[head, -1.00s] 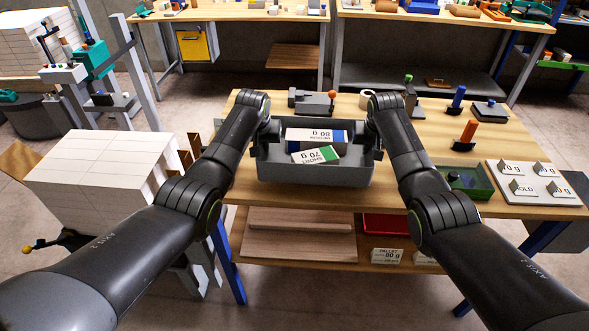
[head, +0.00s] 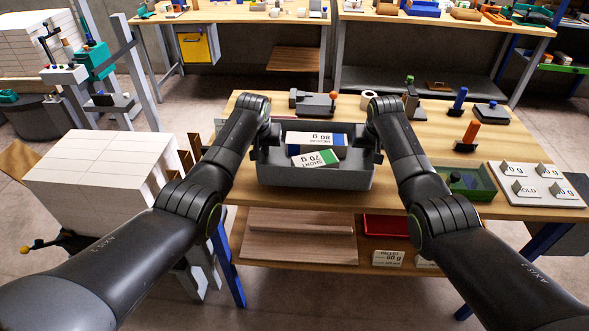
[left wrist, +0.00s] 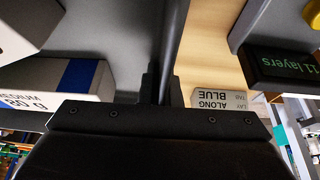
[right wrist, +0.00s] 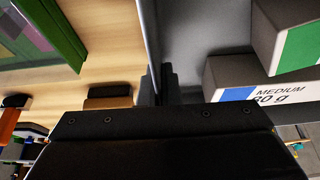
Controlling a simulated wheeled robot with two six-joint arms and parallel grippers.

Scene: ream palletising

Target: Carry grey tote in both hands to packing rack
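The grey tote (head: 315,176) is at the front middle of the wooden table, upright. In it lie two paper reams, a blue-marked 80 g ream (head: 310,138) and a green-marked 70 g ream (head: 316,159) tilted against it. My left gripper (head: 268,138) is at the tote's left wall; in the left wrist view its fingers (left wrist: 163,90) are close on both sides of that wall. My right gripper (head: 371,138) is at the right wall; in the right wrist view its fingers (right wrist: 157,90) also close around the wall. I cannot tell whether the tote's underside touches the table.
A green tray (head: 470,183) and a white sign board (head: 540,186) lie to the right of the tote. A stack of white reams (head: 95,175) is at the left. Benches (head: 240,14) stand at the back.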

